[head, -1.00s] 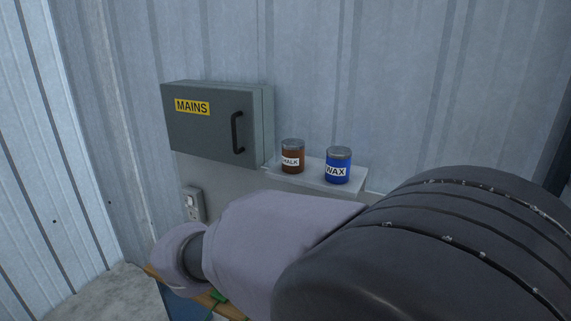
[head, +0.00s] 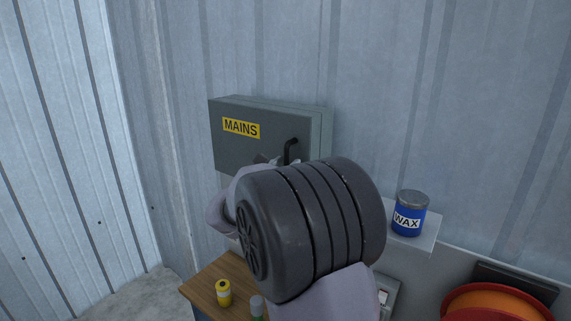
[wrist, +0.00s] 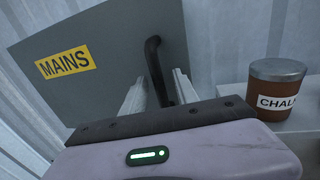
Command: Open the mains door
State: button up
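The grey mains box (head: 322,118) hangs on the corrugated wall, its door (head: 230,152) looking shut, with a yellow MAINS label (head: 241,128). The black bar handle (head: 291,148) is on the door's right side; my arm hides its lower part in the head view. The wrist view shows the door (wrist: 110,40), label (wrist: 65,61) and handle (wrist: 154,62) up close. My gripper (wrist: 160,88) has its two pale fingers apart, one on each side of the handle's lower part. I see gaps beside the handle; contact is not clear. In the head view my gripper (head: 275,160) is mostly hidden.
A brown chalk tin (wrist: 277,90) stands close right of the box on a shelf (head: 424,240), with a blue wax tin (head: 409,214). Below are a wooden top (head: 205,287) with a yellow container (head: 224,293), and an orange-red reel (head: 497,303) at lower right.

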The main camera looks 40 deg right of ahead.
jog(key=shift+w+d, duration=0.3)
jog(key=shift+d, duration=0.15)
grip_shut()
dwell(1.1)
